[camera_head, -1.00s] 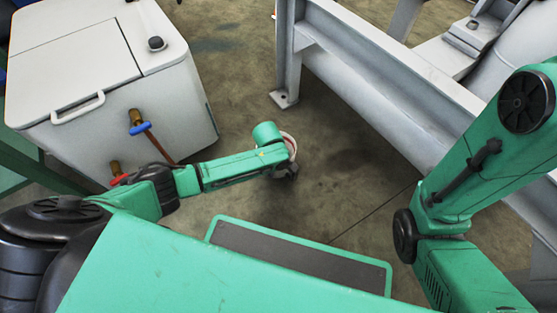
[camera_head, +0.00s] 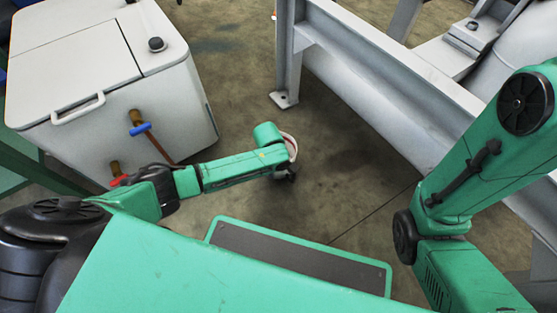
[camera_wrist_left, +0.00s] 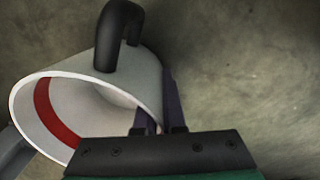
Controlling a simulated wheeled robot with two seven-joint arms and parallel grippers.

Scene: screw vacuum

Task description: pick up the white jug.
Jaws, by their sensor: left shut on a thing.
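The white jug (camera_wrist_left: 85,100) has a wide open mouth, a red band inside and a black handle (camera_wrist_left: 118,38). In the left wrist view it lies tilted with its mouth facing left. In the head view only a pale rim of the jug (camera_head: 291,147) shows beside the end of my left arm. My left gripper (camera_wrist_left: 160,110) is shut on the jug's wall. In the head view this gripper (camera_head: 290,176) is small, dark and mostly hidden by my wrist. My right gripper is out of view.
A large white box (camera_head: 110,100) with a handle and blue and red valves stands at the left. A grey metal frame (camera_head: 375,85) runs along the right. The concrete floor (camera_head: 240,80) between them is clear.

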